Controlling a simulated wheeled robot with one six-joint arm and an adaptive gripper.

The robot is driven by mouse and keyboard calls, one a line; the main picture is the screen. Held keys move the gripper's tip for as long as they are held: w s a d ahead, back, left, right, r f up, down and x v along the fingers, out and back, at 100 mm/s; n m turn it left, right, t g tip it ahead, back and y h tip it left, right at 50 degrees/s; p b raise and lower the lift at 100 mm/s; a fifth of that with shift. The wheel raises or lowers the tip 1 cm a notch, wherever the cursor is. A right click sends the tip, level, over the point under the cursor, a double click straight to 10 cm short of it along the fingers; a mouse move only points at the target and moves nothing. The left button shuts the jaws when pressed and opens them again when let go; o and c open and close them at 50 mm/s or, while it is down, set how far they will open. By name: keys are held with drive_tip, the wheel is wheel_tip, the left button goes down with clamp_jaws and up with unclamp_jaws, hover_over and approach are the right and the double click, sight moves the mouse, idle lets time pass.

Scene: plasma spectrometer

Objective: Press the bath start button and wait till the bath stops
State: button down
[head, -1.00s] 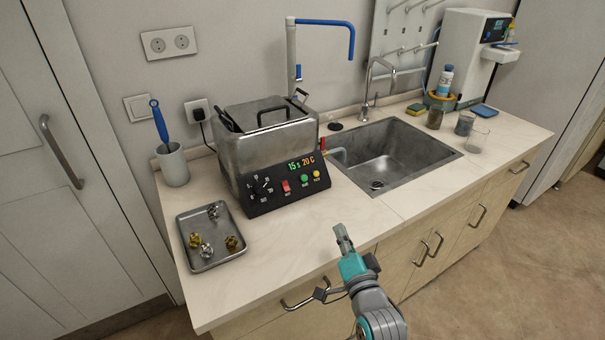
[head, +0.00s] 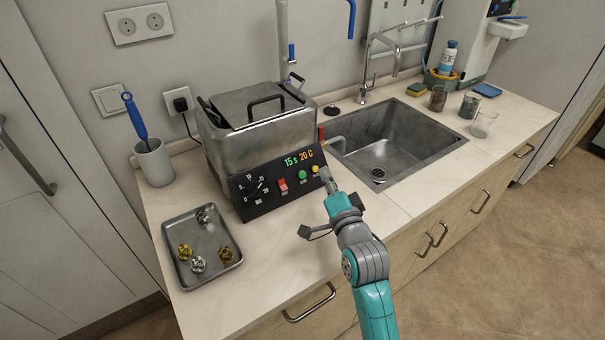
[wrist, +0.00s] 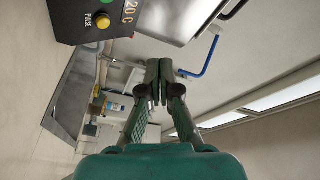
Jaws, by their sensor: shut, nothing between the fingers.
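The bath (head: 255,135) is a metal box with a lid and a black sloped front panel, standing on the counter. Its display (head: 299,158) reads 15 s and 20 C. The panel carries a dial (head: 255,189), a red switch (head: 283,185), a green button (head: 302,174) and a yellow button (head: 315,169). In the wrist view the yellow button (wrist: 103,21) is labelled PULSE. Only the edge of the green button shows there. My gripper (head: 328,176) is shut and empty, just right of the panel near the yellow button. I cannot tell whether it touches the panel.
A metal tray (head: 234,262) with several small metal pieces lies left of the bath. A cup (head: 154,163) with a blue-handled brush stands behind it. The sink (head: 435,150) and a red-handled valve (head: 321,135) are on the right. The front counter is clear.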

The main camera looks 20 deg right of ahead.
drive_tip(key=shift+w+a+f, duration=0.35)
drive_tip(key=shift+w+f, duration=0.55)
drive_tip(key=shift+w, duration=0.2)
drive_tip(key=shift+w+a+f, duration=0.35)
drive_tip(key=shift+w+f, duration=0.5)
drive_tip(key=shift+w, duration=0.25)
drive_tip(key=shift+w+a+f, duration=0.35)
drive_tip(key=shift+w+f, duration=0.55)
drive_tip(key=shift+w, duration=0.2)
drive_tip(key=shift+w+a+f, duration=0.1)
drive_tip(key=shift+w+f, duration=0.2)
drive_tip(key=shift+w+a+f, duration=0.1)
drive_tip(key=shift+w+f, duration=0.15)
drive_tip(key=shift+w, duration=0.05)
drive_tip(key=shift+s, duration=0.1)
idle(0.3)
drive_tip(key=shift+s+d+r, duration=0.2)
drive_tip(key=shift+s+r, duration=0.3)
drive_tip(key=shift+s, duration=0.05)
drive_tip(key=shift+s+d+r, duration=0.3)
drive_tip(key=shift+s+r, duration=0.5)
drive_tip(key=shift+s, duration=0.15)
drive_tip(key=shift+s+d+r, duration=0.3)
drive_tip(key=shift+s+r, duration=0.45)
drive_tip(key=shift+s, duration=0.15)
